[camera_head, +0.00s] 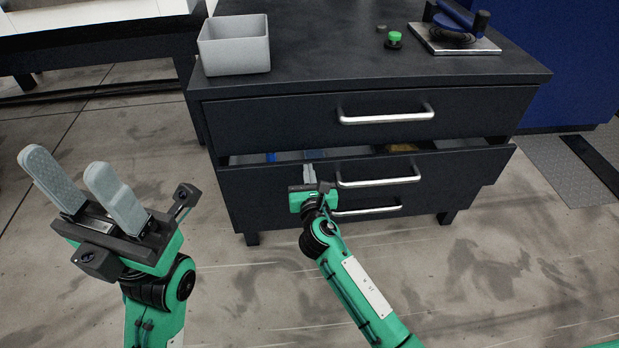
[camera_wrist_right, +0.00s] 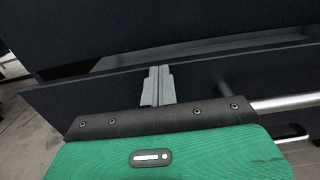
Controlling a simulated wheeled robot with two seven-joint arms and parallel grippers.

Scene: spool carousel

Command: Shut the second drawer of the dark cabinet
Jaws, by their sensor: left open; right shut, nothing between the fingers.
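The dark cabinet (camera_head: 270,108) stands ahead of me. Its second drawer (camera_head: 258,190) is partly open, with a gap above its front panel through which blue and yellowish things show. The drawer's bar handle (camera_head: 378,182) is silver. My right gripper (camera_head: 309,172) is shut and empty, its fingers at the drawer's front panel left of the handle. In the right wrist view the shut fingers (camera_wrist_right: 157,86) lie against or just before the drawer front (camera_wrist_right: 95,92); I cannot tell if they touch. My left gripper (camera_head: 82,185) is open and empty, left of the cabinet, away from it.
On the cabinet top are a grey bin (camera_head: 234,47), a green button (camera_head: 394,39) and a blue device on a metal plate (camera_head: 456,32). The top drawer (camera_head: 270,112) looks shut. A lower handle (camera_head: 366,211) shows below. The floor in front is clear.

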